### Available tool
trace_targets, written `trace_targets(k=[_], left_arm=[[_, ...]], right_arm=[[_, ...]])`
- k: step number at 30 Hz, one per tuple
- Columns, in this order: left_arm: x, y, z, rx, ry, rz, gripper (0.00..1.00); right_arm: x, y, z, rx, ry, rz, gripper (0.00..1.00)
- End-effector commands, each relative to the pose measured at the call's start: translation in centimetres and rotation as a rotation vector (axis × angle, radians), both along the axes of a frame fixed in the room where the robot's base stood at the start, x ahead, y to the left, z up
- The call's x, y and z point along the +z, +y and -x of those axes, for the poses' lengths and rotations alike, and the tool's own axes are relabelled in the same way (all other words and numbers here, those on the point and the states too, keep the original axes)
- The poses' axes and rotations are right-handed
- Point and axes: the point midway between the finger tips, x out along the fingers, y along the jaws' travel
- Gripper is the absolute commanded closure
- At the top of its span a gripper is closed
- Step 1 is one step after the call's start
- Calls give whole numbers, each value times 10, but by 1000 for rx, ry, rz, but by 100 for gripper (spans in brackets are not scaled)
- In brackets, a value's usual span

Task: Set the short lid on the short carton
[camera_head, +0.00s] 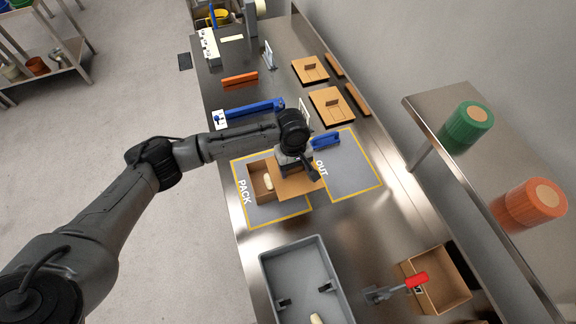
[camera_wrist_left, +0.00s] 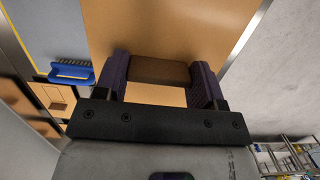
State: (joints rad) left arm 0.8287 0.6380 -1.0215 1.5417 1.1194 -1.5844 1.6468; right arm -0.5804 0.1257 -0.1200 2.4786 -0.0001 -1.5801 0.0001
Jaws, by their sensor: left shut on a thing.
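My left gripper (camera_head: 297,160) is shut on the raised brown handle (camera_wrist_left: 160,72) of a flat cardboard lid (camera_head: 304,186). The lid also fills much of the left wrist view (camera_wrist_left: 160,25). In the head view the lid overlaps the right part of an open carton (camera_head: 256,195) in the PACK area and extends past it to the right. A pale dough piece shows in the carton's uncovered left part. The gripper hides part of the lid, and I cannot tell whether the lid touches the carton. My right gripper is not in view.
The OUT area (camera_head: 352,178) is mostly clear, with a blue handled tool (camera_head: 325,142) at its far edge. Two other cardboard lids (camera_head: 310,68) (camera_head: 332,92) lie farther back. A grey tray (camera_head: 268,268) and another open carton (camera_head: 441,288) stand in front.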

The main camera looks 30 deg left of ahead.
Motion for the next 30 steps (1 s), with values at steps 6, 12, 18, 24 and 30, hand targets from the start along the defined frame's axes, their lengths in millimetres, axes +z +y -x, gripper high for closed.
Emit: trace_targets(k=[6,12,18,24,30], left_arm=[[5,52,1,10,6,3,65],[-1,90,5,4,2,-3,65],[-5,101,6,1,-1,-4,65],[-5,101,6,1,-1,-4,65],[-4,101,6,1,0,-4,65]], right_arm=[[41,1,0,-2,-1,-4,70],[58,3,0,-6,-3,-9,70],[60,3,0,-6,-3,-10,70],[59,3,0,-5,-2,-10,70],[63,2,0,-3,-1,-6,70]])
